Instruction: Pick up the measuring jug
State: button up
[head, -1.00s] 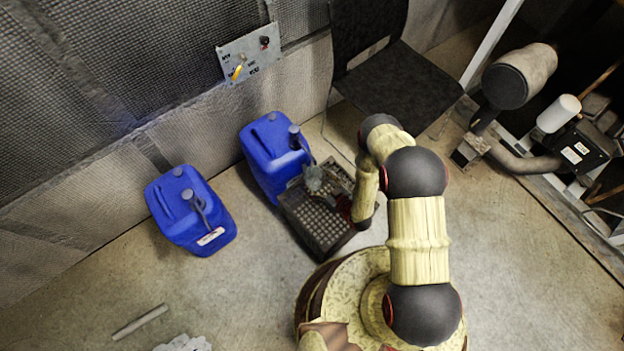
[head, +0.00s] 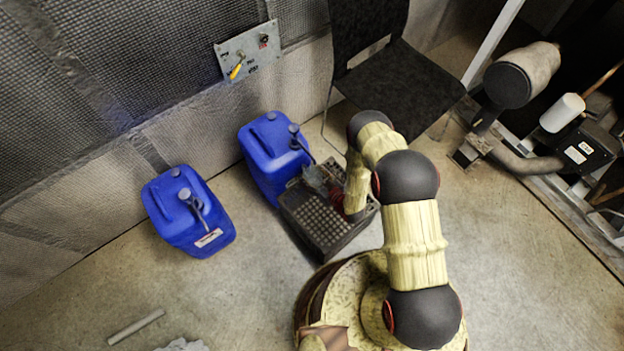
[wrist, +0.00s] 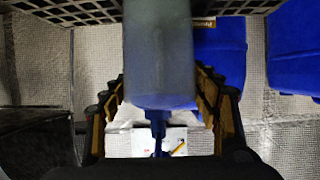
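The measuring jug appears to be the translucent grey-blue vessel (wrist: 160,55) in the wrist view. A dark blue tapered part (wrist: 158,130) shows at its lower end in that picture. In the head view the jug (head: 314,178) is small and partly hidden by my arm, over the black crate (head: 322,232). My gripper (wrist: 160,85) is open, with one yellow-padded finger on each side of the jug. The pads lie close to its sides; I cannot tell if they touch. In the head view my wrist is at the crate's right side, and the fingertips are not clear.
One blue canister (head: 270,160) stands against the crate's left side. Another blue canister (head: 190,212) stands farther left. A black chair (head: 400,85) is behind. A wall panel (head: 249,52) has a yellow handle. Floor at lower left is mostly clear, with a pipe piece (head: 136,327).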

jog(key=c, duration=0.9)
jog(key=shift+r, duration=0.1)
jog(key=shift+s+d+r+p, duration=0.1)
jog(key=shift+s+r+p, duration=0.05)
jog(key=shift+r+p, duration=0.45)
jog(key=shift+r, duration=0.3)
notch_tip(320, 180, up, 5)
jog(key=p, duration=0.3)
jog(key=shift+s+d+p, duration=0.75)
jog(key=shift+s+d, duration=1.25)
jog(key=shift+s, duration=0.55)
jog(key=shift+s+d+p, duration=0.8)
jog(key=shift+s+d, duration=1.15)
jog(key=shift+s, duration=0.6)
jog(key=shift+s+d+p, duration=0.75)
jog(key=shift+s+d, duration=1.25)
jog(key=shift+s, duration=0.55)
jog(key=shift+d, duration=0.1)
